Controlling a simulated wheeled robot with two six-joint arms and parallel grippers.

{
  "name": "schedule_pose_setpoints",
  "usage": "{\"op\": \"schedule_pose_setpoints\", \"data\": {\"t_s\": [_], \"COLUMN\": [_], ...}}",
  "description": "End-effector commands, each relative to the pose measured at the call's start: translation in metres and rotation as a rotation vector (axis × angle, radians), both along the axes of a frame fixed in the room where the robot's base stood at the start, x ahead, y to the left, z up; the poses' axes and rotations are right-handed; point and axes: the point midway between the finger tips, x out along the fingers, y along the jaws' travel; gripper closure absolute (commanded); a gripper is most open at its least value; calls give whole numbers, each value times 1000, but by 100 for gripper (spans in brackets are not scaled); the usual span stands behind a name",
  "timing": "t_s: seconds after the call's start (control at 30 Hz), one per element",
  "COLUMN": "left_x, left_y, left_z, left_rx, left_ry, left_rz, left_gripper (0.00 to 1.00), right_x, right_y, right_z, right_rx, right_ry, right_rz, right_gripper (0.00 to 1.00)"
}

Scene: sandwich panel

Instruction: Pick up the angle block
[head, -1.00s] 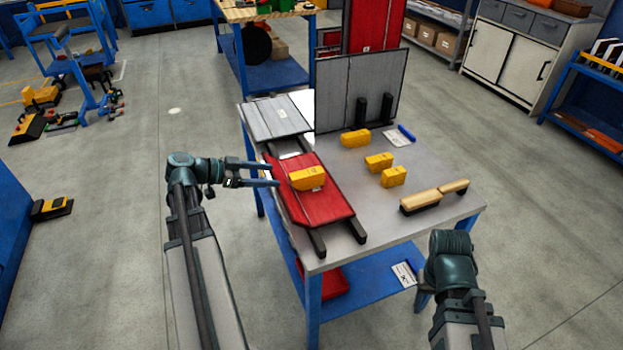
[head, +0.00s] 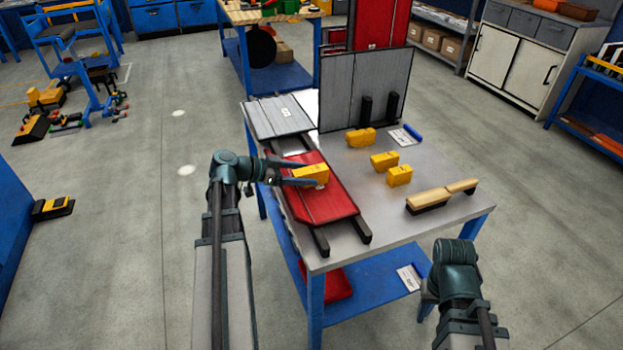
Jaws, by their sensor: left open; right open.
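A yellow angle block (head: 311,174) sits on the red panel (head: 325,205) at the left side of the table. My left gripper (head: 311,172) reaches in from the left and is open. Its two fingers lie on the far and near sides of this block, around it in the picture; I cannot tell whether they touch it. Other yellow blocks stand on the table: one (head: 361,137) by the upright grey panel, one (head: 384,161) in the middle and one (head: 399,176) nearer. Of my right arm, only the links show at lower right; its gripper is not visible.
The red panel lies on dark rails beside a grey panel (head: 280,116). An upright grey panel (head: 365,90) stands at the back with black supports. A wooden-handled brush (head: 442,196) lies near the right edge. The table's front right (head: 400,228) is clear.

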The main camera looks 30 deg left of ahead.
Motion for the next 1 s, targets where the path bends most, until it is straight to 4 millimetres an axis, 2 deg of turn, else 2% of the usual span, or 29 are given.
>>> {"op": "schedule_pose_setpoints", "data": {"t_s": [0.03, 0.17, 0.4, 0.47, 0.83, 1.0], "left_x": [7, 19, 21, 21, 21, 21], "left_y": [-6, -16, -18, -18, -18, -18], "left_z": [-7, -13, -12, -12, -11, -11], "left_rx": [0, 0, -1, -1, -1, -1], "left_ry": [0, 0, 1, 1, 1, 0], "left_rz": [-3, -1, 0, 0, 0, 0], "left_gripper": [25, 25, 25, 34, 100, 100], "right_x": [0, 0, 0, 0, 0, 0], "right_y": [0, 0, 0, 0, 0, 0], "right_z": [-7, -12, -11, -11, -11, -11], "right_rx": [0, 0, 0, 0, 0, 0], "right_ry": [0, 0, 0, 0, 0, 0], "right_rz": [0, 0, 0, 0, 0, 0], "right_gripper": [50, 50, 50, 50, 50, 50]}}
